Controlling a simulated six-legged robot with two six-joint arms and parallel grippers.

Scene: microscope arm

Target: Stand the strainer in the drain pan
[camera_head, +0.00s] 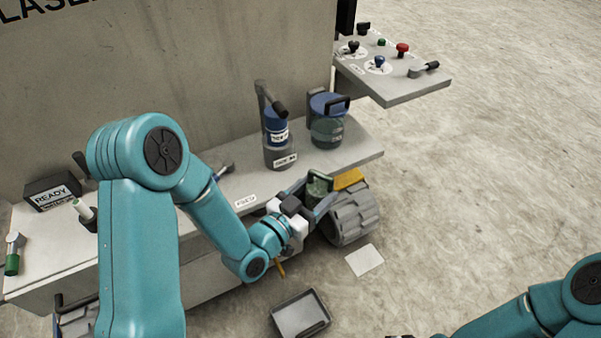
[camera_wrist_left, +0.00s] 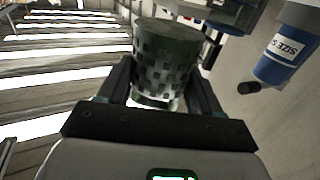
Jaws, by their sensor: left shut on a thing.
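The strainer (camera_head: 319,184) is a dark green cylinder with a band of square perforations, clearest in the left wrist view (camera_wrist_left: 166,68). My left gripper (camera_head: 312,198) is shut on it, with a finger at each side of it in the left wrist view (camera_wrist_left: 165,100). The strainer looks upright and is held off the front edge of the bench. The drain pan (camera_head: 300,314) appears to be the shallow grey tray low in the head view, below the gripper; it looks empty. My right arm enters at lower right, and its gripper jaws are out of frame.
A grey ribbed drum (camera_head: 352,217) is close beside the left gripper, with a yellow part (camera_head: 349,178) above it. A blue-labelled bottle (camera_head: 276,128) and a blue-lidded jar (camera_head: 327,125) stand on the bench (camera_head: 355,147). A white card (camera_head: 365,260) lies right of the pan.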

